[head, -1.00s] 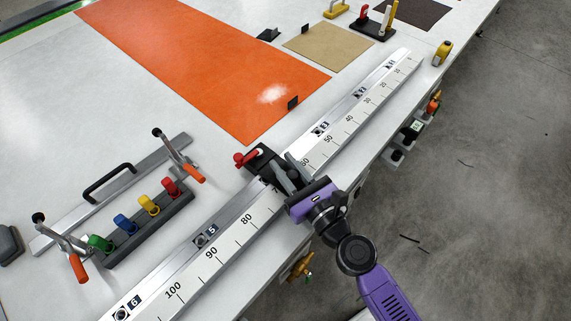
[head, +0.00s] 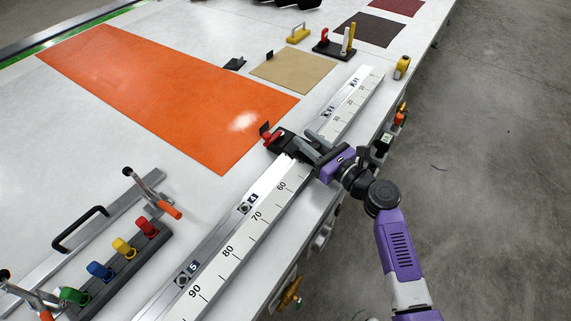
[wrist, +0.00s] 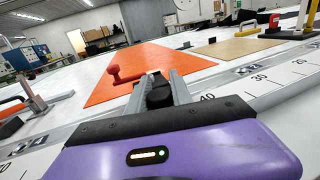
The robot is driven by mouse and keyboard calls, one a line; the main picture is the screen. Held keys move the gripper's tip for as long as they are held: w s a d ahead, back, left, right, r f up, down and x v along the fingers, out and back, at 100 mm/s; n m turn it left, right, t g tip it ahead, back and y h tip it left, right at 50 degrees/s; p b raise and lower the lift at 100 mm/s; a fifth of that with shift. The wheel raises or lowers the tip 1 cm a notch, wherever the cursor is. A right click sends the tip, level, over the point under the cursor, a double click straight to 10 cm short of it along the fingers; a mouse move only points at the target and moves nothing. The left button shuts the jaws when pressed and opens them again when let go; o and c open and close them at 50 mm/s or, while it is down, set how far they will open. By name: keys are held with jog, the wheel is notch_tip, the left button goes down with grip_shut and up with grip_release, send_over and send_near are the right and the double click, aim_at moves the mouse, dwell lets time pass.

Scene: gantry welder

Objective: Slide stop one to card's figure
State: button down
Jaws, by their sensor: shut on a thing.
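The stop, a black block (head: 287,142) with a red lever (head: 271,138), sits on the silver rail (head: 225,250) with its printed scale. My gripper (head: 309,151) is shut on the stop from the right edge side. In the head view the stop and gripper cover the scale between the visible 60 and the smaller numbers up the rail. In the wrist view the fingers (wrist: 158,88) close around the dark part of the stop, with the red lever (wrist: 126,76) to the left and 40 and 30 showing to the right. I cannot read a card's figure.
Toggle clamps and a rack of coloured knobs (head: 115,260) lie at lower left. A tan sheet (head: 293,76) and a yellow-and-black item (head: 402,66) lie farther up.

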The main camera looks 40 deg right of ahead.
aim_at(337, 114)
jog(key=w+d+b, duration=0.1)
jog(key=w+d, duration=0.1)
jog(key=d, duration=0.4)
jog(key=w+d+b, duration=0.1)
jog(key=d, duration=0.4)
jog(key=w+d+b, duration=0.1)
jog(key=w+d, duration=0.1)
jog(key=d, duration=0.4)
jog(key=shift+w+d, duration=0.35)
jog(key=c, duration=1.1)
grip_release()
jog(key=shift+c, duration=0.2)
jog(key=shift+a, duration=0.1)
jog(key=shift+s+d+b, duration=0.15)
jog(key=shift+s+b, duration=0.05)
jog(key=shift+s, duration=1.75)
jog(key=shift+s+d+b, duration=0.1)
jog(key=shift+s+b, duration=0.1)
jog(key=shift+s, duration=1.75)
